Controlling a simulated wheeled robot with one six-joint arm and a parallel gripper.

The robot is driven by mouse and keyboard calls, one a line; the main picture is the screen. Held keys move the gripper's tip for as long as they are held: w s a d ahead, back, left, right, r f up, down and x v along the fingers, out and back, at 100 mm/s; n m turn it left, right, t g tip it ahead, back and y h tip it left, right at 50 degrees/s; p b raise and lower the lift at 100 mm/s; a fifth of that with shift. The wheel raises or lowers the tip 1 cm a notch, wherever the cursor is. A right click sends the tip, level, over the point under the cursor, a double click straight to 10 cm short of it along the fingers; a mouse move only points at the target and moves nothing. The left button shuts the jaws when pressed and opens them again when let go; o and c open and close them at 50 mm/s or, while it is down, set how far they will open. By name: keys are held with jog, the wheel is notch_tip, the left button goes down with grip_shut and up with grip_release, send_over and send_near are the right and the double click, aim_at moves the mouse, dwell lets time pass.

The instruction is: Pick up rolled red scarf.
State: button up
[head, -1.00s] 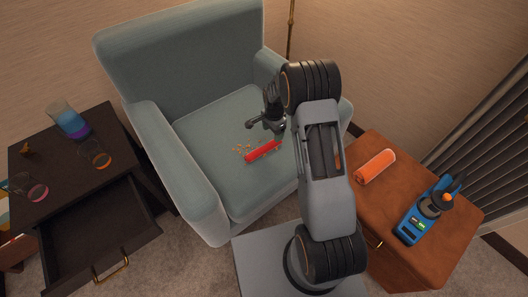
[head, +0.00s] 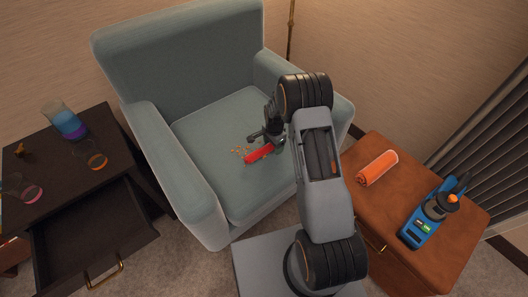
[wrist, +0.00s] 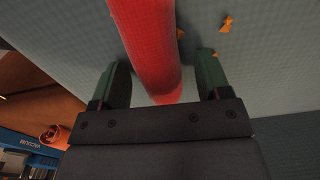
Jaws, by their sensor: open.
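The rolled red scarf (head: 258,154) lies on the seat of the blue-grey armchair (head: 222,135). My gripper (head: 268,138) is low over the seat at the scarf's right end, which it partly hides in the head view. In the wrist view the scarf (wrist: 146,45) runs from the top edge down between the two fingers of my open gripper (wrist: 168,88). A gap shows on each side, wider on the right, so the fingers are not closed on it.
Orange crumbs (wrist: 226,24) lie on the seat beside the scarf. The chair's armrests (head: 178,175) flank the seat. A brown cabinet at right (head: 385,212) bears an orange roll (head: 377,167) and a blue vacuum (head: 428,218). A dark side table (head: 62,180) with an open drawer stands left.

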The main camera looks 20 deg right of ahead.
jog(key=shift+c, duration=0.3)
jog(key=c, duration=0.9)
jog(key=shift+r, duration=0.1)
jog(key=shift+c, duration=0.2)
